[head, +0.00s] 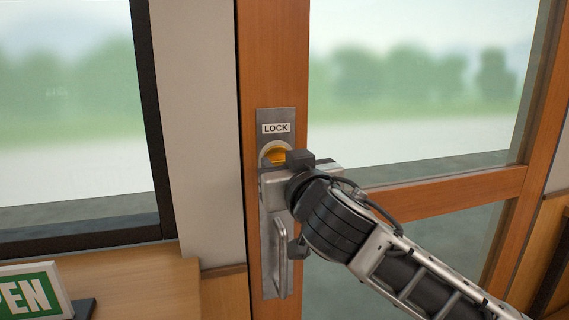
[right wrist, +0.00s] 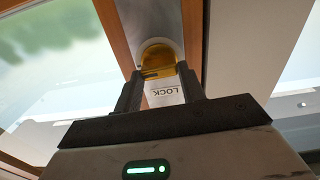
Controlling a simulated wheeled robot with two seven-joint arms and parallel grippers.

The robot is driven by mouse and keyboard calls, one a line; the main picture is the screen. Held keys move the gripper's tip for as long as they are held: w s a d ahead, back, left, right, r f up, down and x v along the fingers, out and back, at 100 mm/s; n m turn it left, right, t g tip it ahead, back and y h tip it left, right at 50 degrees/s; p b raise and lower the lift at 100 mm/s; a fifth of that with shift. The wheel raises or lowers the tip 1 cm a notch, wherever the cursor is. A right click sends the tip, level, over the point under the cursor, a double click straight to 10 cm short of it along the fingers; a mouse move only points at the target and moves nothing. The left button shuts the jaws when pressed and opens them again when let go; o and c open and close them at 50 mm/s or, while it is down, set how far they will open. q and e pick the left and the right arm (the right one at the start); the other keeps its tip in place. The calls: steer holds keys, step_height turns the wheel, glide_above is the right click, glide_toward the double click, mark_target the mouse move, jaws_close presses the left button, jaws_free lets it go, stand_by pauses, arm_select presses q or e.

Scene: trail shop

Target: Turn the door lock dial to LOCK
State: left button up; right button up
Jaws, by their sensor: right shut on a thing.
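The door lock dial (head: 277,155) is a yellow knob in a round metal collar on the door's metal lock plate (head: 275,117). A white label (head: 275,128) reading LOCK sits above it. My right gripper (head: 285,168) is at the dial and hides its lower part. In the right wrist view the dial (right wrist: 158,57) is at the far end of the fingers of my right gripper (right wrist: 160,84), which are shut on it. The LOCK label (right wrist: 167,91) shows upside down between the fingers. The dial's pointing direction is hidden. My left gripper is not in view.
A metal pull handle (head: 282,265) is on the plate below the dial, close under my right arm. The orange wooden door frame (head: 262,60) holds glass panes. An OPEN sign (head: 32,292) stands on a wooden counter (head: 130,283) at the lower left.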

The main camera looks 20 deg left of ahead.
steer(key=n+p, duration=0.2)
steer(key=n, duration=0.2)
steer(key=shift+r+n+p, duration=0.1)
steer(key=shift+n+p, duration=0.2)
steer(key=n+p, duration=0.2)
steer(key=n, duration=0.2)
steer(key=shift+s+a+p, duration=0.1)
steer(key=shift+p, duration=0.25)
steer(key=n+p, duration=0.2)
steer(key=n, duration=0.2)
steer(key=shift+n+p, duration=0.9)
steer(key=shift+n, duration=0.3)
steer(key=shift+f+n+p, duration=0.2)
steer(key=shift+n+p, duration=0.15)
steer(key=shift+n, duration=0.25)
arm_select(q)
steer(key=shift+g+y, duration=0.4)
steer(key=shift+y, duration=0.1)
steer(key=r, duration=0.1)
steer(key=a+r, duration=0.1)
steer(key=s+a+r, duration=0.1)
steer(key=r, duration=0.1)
arm_select(e)
steer(key=shift+n, duration=0.5)
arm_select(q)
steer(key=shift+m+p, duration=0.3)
arm_select(e)
steer(key=shift+f, duration=0.1)
